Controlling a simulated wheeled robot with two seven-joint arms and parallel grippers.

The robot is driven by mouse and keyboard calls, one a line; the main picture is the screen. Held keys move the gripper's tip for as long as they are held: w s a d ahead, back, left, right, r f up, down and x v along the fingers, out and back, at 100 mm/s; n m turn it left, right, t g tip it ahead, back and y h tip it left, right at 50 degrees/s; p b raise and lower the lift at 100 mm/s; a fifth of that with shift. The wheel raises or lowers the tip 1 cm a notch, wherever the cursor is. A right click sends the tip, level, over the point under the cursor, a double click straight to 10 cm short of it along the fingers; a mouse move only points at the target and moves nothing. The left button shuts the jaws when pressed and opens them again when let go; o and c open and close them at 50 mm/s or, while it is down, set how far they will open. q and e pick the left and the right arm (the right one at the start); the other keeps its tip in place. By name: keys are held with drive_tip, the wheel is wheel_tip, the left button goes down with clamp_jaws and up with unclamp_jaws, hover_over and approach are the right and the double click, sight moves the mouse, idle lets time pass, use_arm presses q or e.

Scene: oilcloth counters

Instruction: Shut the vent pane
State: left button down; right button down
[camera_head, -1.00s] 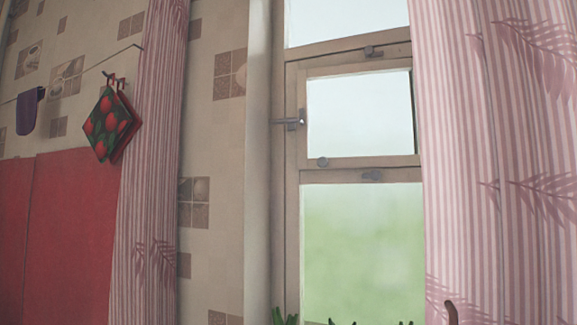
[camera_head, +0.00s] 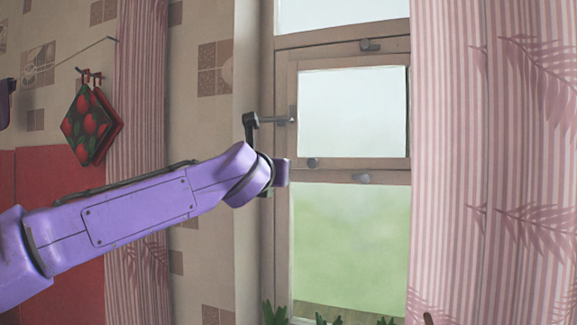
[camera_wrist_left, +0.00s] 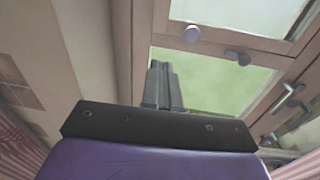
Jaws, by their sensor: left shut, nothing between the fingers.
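My left gripper (camera_wrist_left: 161,82) is shut and empty, in front of the window below the knob in that view. My right gripper is out of view.
Pink striped curtains (camera_head: 490,170) hang on both sides. Red pot holders (camera_head: 88,125) hang at left. Plant tips (camera_head: 275,312) show at the bottom. A metal handle (camera_wrist_left: 285,100) shows at right in the wrist view.

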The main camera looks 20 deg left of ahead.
use_arm(q)
drive_tip(key=w+a+r+p, duration=0.1)
drive_tip(key=w+p, duration=0.8)
drive_tip(key=w, duration=0.4)
drive_tip(key=shift+w+r, duration=0.35)
drive_tip(key=shift+w, duration=0.05)
drive_tip(key=shift+a, duration=0.1)
